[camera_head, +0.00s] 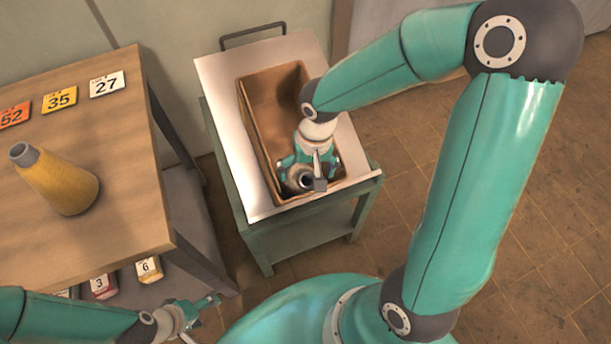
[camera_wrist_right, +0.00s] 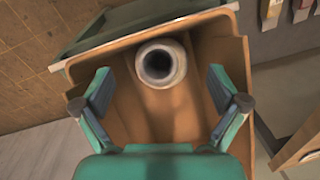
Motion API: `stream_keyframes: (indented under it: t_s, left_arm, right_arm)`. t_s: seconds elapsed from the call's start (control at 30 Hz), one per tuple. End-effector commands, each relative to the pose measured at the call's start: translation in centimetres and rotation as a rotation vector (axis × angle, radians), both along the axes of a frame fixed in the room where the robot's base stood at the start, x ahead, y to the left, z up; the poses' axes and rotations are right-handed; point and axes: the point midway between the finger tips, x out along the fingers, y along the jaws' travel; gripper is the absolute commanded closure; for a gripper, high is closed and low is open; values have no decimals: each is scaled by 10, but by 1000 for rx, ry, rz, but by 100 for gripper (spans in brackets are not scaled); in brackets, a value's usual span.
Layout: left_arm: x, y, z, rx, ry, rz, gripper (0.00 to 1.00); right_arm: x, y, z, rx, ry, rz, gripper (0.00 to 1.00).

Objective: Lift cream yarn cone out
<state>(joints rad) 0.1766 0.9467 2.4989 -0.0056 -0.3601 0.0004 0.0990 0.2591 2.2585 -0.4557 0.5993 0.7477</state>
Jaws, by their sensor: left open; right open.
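The cream yarn cone (camera_wrist_right: 165,88) stands in the brown bin (camera_wrist_right: 122,125), its grey tip pointing up at the right wrist camera. In the head view only the cone's grey tip (camera_head: 300,179) and a little of its top show, at the bin's near end; the right gripper hides the rest. My right gripper (camera_head: 308,172) is open and reaches down into the bin (camera_head: 251,125) over the cone. In the wrist view its fingers are spread wide, one to each side of the cone, with no contact visible. My left gripper (camera_head: 203,318) is open and empty, low in front of the table.
The bin sits on a green cart (camera_head: 345,198) with a pale top; its walls stand close around the right gripper. A yellow cone (camera_head: 62,183) stands on the wooden table (camera_head: 110,175) at left, near number cards (camera_head: 60,98). Tiled floor lies right of the cart.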

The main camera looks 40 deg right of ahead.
Motion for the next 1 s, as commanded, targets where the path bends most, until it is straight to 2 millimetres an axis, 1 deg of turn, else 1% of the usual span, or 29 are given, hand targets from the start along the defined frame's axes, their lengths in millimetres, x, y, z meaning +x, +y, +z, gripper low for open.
stream_keyframes:
  t_s: [0.03, 0.2, 0.33, 0.57, 0.7, 0.97, 1.0]
  left_arm:
    - [0, 0, -2, 0, 0, 0, 33]
    - [0, 0, -3, 0, 0, 0, 33]
    - [0, 0, -3, 0, 0, 0, 33]
    - [0, 0, -3, 0, 0, 0, 33]
    - [0, 0, -3, 0, 0, 0, 33]
    - [0, 0, -3, 0, 0, 0, 33]
    - [0, 0, -3, 0, 0, 0, 33]
  right_arm:
    - [0, 0, -8, -1, 2, -1, 3]
    - [1, 2, -21, -1, 0, 0, 3]
    - [2, 3, -25, -1, -1, 1, 3]
    - [2, 3, -25, -1, -1, 1, 3]
    - [2, 3, -25, -1, -1, 1, 26]
    - [2, 3, -25, -1, -2, 1, 70]
    - [2, 3, -25, -1, -2, 1, 76]
